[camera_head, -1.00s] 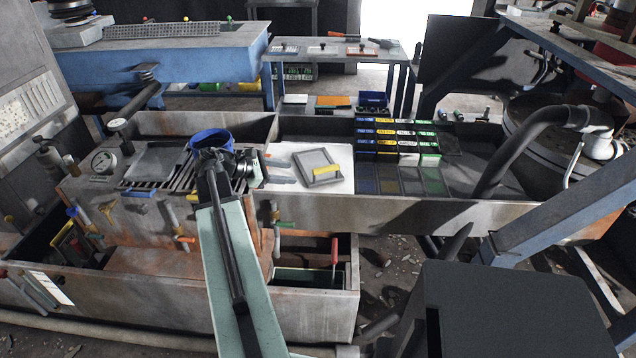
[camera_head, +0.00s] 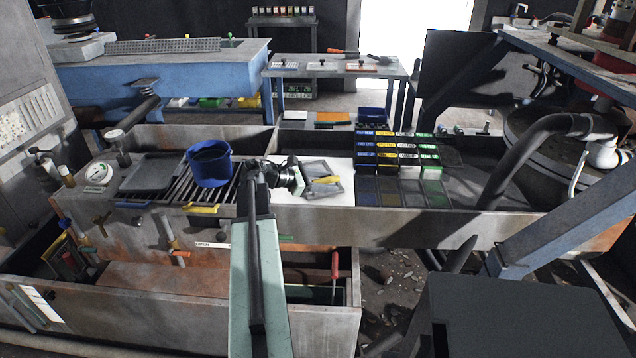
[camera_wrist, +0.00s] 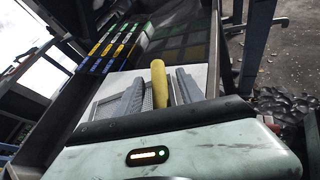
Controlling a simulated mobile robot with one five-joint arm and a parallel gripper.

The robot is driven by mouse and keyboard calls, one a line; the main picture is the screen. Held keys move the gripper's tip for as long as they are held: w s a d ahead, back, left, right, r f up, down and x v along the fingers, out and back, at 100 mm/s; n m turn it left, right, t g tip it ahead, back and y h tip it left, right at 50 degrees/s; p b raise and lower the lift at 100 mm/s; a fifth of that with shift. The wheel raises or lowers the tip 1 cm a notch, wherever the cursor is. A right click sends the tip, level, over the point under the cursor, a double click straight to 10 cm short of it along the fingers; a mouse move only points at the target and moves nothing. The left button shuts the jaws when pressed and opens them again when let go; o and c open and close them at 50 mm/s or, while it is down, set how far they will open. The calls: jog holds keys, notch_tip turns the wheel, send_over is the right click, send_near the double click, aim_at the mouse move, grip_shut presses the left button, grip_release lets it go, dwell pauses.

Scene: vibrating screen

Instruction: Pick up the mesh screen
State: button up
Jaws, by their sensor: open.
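The mesh screen (camera_head: 316,168) is a grey square frame with a yellow handle. My gripper (camera_head: 298,178) is just left of the handle in the head view. In the wrist view, the gripper's two grey fingers (camera_wrist: 160,78) are apart, with the yellow handle (camera_wrist: 159,84) showing between them. Part of the frame shows behind the left finger. I cannot tell whether the fingers touch anything.
A blue cup (camera_head: 210,166) stands on the slatted rack to the left. Rows of coloured boxes (camera_head: 397,150) stand behind and right of the board. The trough's front wall (camera_head: 400,228) runs below the screen. A dark hose (camera_head: 508,150) arches at the right.

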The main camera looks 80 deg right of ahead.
grip_shut()
notch_tip(320, 180, up, 10)
jog(key=p, duration=1)
jog(key=shift+r, duration=0.15)
